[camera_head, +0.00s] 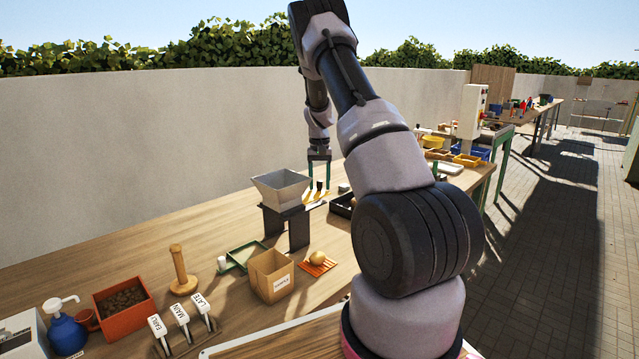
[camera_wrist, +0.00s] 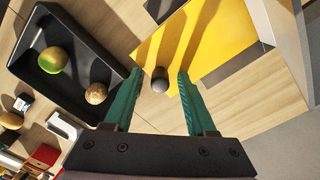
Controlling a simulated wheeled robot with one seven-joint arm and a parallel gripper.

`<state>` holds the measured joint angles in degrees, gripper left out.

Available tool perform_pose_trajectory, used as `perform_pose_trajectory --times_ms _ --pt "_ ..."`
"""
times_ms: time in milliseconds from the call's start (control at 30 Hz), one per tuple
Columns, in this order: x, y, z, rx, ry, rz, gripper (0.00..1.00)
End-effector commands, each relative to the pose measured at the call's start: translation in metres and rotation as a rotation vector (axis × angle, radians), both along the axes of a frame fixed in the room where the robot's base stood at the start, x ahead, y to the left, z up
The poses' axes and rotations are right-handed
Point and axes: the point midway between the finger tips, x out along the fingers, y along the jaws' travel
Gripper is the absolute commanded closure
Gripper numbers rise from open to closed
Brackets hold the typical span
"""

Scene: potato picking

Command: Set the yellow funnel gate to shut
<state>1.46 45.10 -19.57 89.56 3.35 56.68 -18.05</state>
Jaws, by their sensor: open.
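The yellow funnel gate (camera_head: 311,197) is a flat plate sticking out to the right under the grey funnel (camera_head: 281,189), which stands on a black stand (camera_head: 298,230). In the wrist view the yellow gate (camera_wrist: 205,35) has a dark round knob (camera_wrist: 160,80) near its edge. My gripper (camera_head: 318,186) is above the gate, pointing down. In the wrist view the green fingers of my gripper (camera_wrist: 160,72) are open, with the knob showing between them and gaps on both sides. I cannot tell whether the fingertips are down at the knob's height.
A black tray (camera_wrist: 40,82) with a greenish potato (camera_wrist: 53,60) and a brown potato (camera_wrist: 96,93) lies beside the gate. A cardboard box (camera_head: 262,286), an orange rack (camera_head: 329,267) and a green tray (camera_head: 232,264) stand nearer. The wall (camera_head: 130,150) runs behind the bench.

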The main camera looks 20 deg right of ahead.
Motion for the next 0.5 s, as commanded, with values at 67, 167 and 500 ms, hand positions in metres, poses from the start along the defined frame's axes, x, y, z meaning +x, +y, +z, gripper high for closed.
perform_pose_trajectory --times_ms 67,167,500 --pt "0.0 0.0001 0.0002 0.0 0.0 0.0 0.55" --pt "0.0 0.0001 0.0003 0.0 0.0 0.0 0.93" --pt "0.0001 0.0 0.0006 0.0 0.0 0.0 1.0"
